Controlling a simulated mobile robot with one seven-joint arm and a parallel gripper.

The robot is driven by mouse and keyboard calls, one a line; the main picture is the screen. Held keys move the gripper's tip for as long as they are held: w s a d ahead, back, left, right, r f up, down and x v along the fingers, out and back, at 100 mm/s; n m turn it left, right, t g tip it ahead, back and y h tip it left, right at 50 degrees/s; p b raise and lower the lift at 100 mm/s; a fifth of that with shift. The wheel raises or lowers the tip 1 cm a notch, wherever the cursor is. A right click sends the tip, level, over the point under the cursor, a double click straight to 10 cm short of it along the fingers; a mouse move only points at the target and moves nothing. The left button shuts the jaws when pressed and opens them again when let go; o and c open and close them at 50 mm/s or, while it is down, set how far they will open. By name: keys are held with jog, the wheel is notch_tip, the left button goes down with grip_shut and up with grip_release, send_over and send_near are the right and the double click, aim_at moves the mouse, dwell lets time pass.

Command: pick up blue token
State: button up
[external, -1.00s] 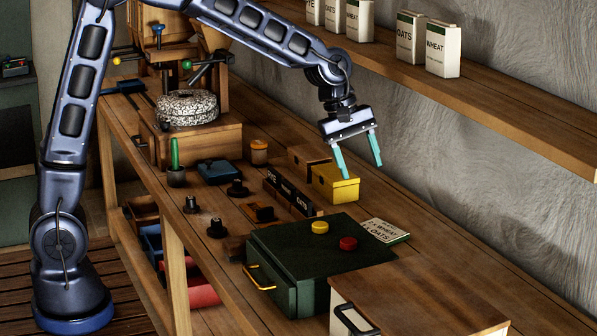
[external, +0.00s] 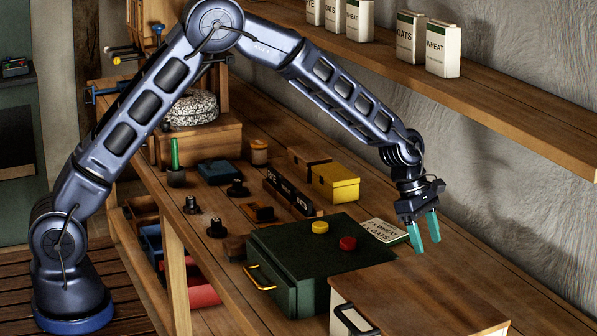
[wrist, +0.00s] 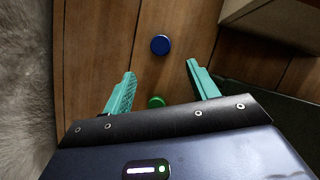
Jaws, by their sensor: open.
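The blue token (wrist: 160,44) is a small round disc lying on the wooden bench top (wrist: 105,40) in the wrist view. It lies just beyond my fingertips and between their lines, with clear wood around it. My gripper (wrist: 161,69) is open and empty, its two teal fingers spread apart. In the external view my gripper (external: 426,246) points down on the wall side of the green chest and the wooden-lidded box. The blue token does not show in the external view.
A green token (wrist: 156,101) lies between my fingers in the wrist view, partly hidden by my gripper. A green chest (external: 300,255) bears a yellow token (external: 320,227) and a red token (external: 348,243). A wooden-lidded box (external: 430,290) stands in front. A shelf (external: 480,95) runs above.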

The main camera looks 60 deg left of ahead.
jog(key=x, duration=0.9)
jog(key=shift+d+f, duration=0.15)
jog(key=shift+c, duration=0.2)
jog(key=c, duration=1)
